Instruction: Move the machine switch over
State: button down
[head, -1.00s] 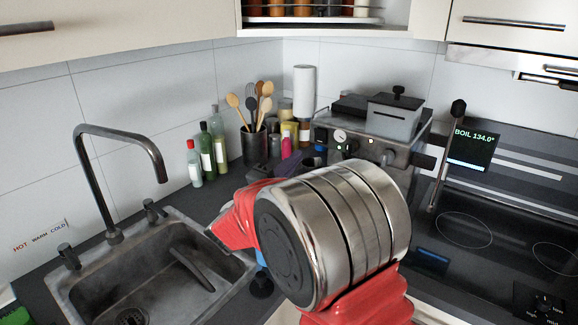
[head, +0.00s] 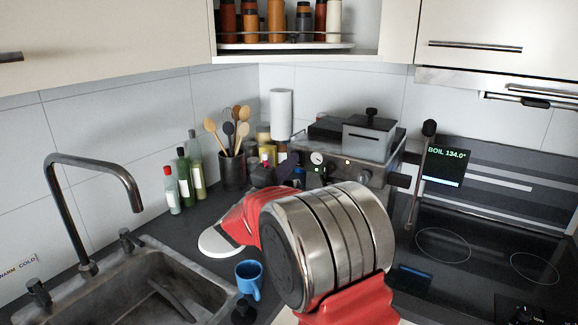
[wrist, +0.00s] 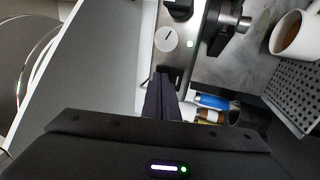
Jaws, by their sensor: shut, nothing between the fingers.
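The grey coffee machine (head: 385,165) stands on the counter in the back corner, with a round white gauge (head: 317,158) on its front. A dark switch (wrist: 174,76) sits on the panel below the gauge, partly hidden by my fingertips. My gripper (wrist: 160,84) is shut and empty, its tips at or very near the switch; I cannot tell whether they touch. In the head view my arm hides most of the gripper (head: 290,170).
A blue mug (head: 249,279) stands beside the sink (head: 130,285). Bottles (head: 183,178) and a utensil pot (head: 232,170) stand left of the machine.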

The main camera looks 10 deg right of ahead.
dwell(0.5)
jog(key=s+a, duration=0.9)
jog(key=s, duration=0.1)
jog(key=shift+a+f, duration=0.15)
jog(key=shift+a, duration=0.2)
jog(key=shift+w, duration=0.1)
